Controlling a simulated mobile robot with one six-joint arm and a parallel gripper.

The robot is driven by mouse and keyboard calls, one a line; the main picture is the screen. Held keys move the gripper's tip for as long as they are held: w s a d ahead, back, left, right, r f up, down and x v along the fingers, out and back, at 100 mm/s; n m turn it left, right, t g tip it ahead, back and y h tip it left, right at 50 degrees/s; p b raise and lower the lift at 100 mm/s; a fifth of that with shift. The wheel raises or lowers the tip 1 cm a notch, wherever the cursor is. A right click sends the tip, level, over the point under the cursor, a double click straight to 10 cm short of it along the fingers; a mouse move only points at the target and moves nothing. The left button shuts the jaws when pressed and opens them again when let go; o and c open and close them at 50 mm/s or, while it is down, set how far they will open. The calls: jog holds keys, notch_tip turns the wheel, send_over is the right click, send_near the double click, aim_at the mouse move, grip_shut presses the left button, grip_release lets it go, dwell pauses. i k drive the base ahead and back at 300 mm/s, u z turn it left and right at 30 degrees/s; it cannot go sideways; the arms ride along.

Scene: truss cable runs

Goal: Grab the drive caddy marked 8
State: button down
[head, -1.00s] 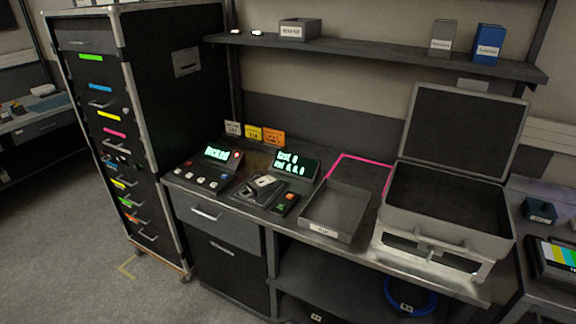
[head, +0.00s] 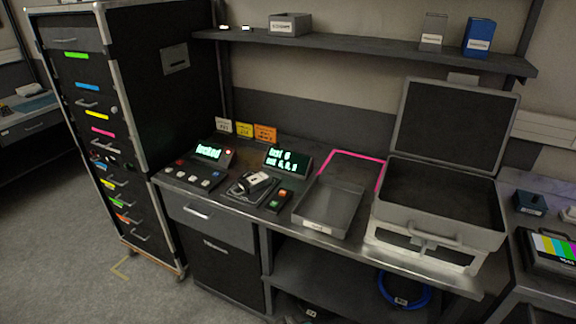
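No caddy with a readable 8 shows in the head view. A small dark and pale block (head: 257,180) sits on a black dock-like unit (head: 243,192) on the bench; I cannot tell whether it is a drive caddy, and no number on it is legible. My gripper is not in view.
The bench holds a button panel (head: 193,178), two lit displays (head: 209,152) (head: 287,160), an empty-looking grey tray (head: 329,205) and an open case (head: 438,213). A tall drawer cabinet (head: 110,130) stands left. A shelf (head: 370,52) holds boxes. The floor in front is clear.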

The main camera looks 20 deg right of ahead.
aim_at(257, 181)
jog(key=u, duration=0.75)
jog(key=i, duration=0.85)
jog(key=u, duration=4.25)
jog(key=i, duration=0.1)
jog(key=z, duration=3.1)
